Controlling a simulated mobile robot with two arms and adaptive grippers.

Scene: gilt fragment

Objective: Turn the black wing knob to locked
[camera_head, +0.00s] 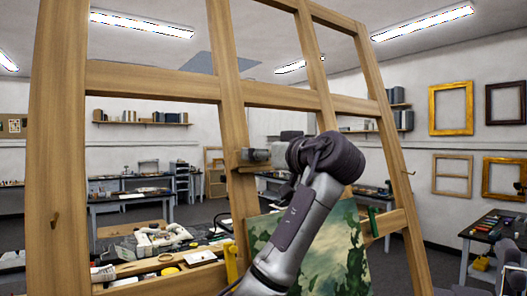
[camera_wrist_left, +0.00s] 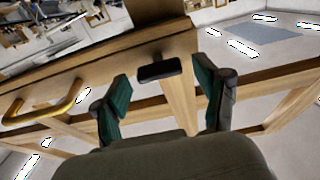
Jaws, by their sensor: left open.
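The black wing knob (camera_wrist_left: 160,69) is a short dark bar on the edge of a wooden block. In the left wrist view it lies crosswise between the fingertips of my left gripper (camera_wrist_left: 161,76). The gripper is open and empty, with a gap on each side of the knob. I cannot tell how far the fingertips are from it in depth. In the head view my left arm rises from the bottom centre to the wooden block (camera_head: 240,160) on the frame's middle post. There the wrist hides most of the gripper.
A tall wooden frame (camera_head: 232,110) stands close in front. A brass handle (camera_wrist_left: 45,105) is beside the knob in the wrist view. A green painted canvas (camera_head: 345,255) is behind my arm. A cluttered worktable and a yellow clamp (camera_head: 231,263) are low at the left.

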